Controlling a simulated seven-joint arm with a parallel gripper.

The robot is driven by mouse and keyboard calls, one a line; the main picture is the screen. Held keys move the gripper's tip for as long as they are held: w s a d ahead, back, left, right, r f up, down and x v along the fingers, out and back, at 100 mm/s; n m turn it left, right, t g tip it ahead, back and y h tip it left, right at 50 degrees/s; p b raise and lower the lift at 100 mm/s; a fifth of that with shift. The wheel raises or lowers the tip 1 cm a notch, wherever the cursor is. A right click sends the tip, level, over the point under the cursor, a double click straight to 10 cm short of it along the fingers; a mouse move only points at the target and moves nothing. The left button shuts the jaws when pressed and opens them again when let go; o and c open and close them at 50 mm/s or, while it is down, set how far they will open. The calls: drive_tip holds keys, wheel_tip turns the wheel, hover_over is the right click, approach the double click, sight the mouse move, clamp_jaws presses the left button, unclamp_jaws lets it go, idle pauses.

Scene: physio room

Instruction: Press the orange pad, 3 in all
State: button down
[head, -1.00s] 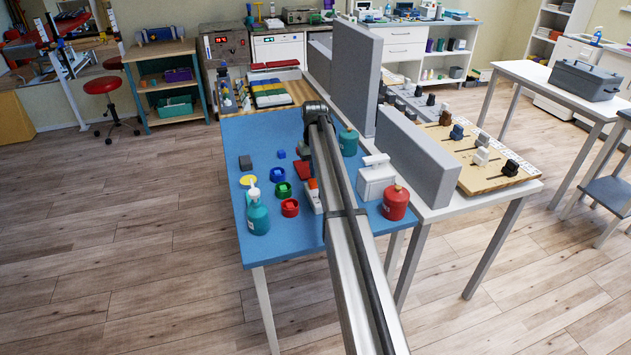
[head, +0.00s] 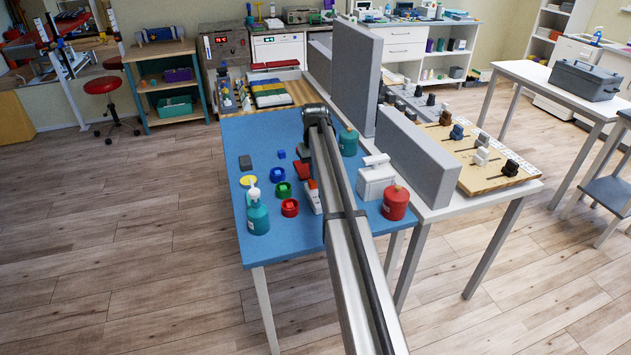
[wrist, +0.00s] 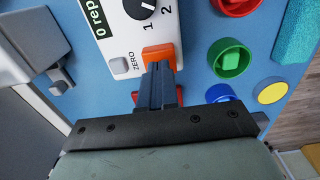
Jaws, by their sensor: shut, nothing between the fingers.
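The orange pad (wrist: 160,55) sits on a white counter box (wrist: 128,35) in the wrist view. The box has a black dial, a grey ZERO button (wrist: 120,65) and a green display with "0 rep" readable. My gripper (wrist: 159,68) is shut and empty, its fingertips at the pad's near edge and covering part of it. I cannot tell whether they touch it. In the head view the pad (head: 312,184) and box (head: 315,201) show left of my arm, which hides my gripper.
Red (head: 290,208), green (head: 284,190) and blue (head: 278,174) ringed pieces, a yellow disc (head: 247,181) and a teal pump bottle (head: 258,218) stand left of the box. A white device (head: 377,182), red canister (head: 396,204) and grey partition (head: 418,158) stand right.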

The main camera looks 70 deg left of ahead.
drive_tip(key=shift+f, duration=0.95)
drive_tip(key=shift+r, duration=1.15)
drive_tip(key=shift+f, duration=0.25)
drive_tip(key=shift+f, duration=0.9)
drive_tip(key=shift+r, duration=1.15)
drive_tip(key=shift+f, duration=0.3)
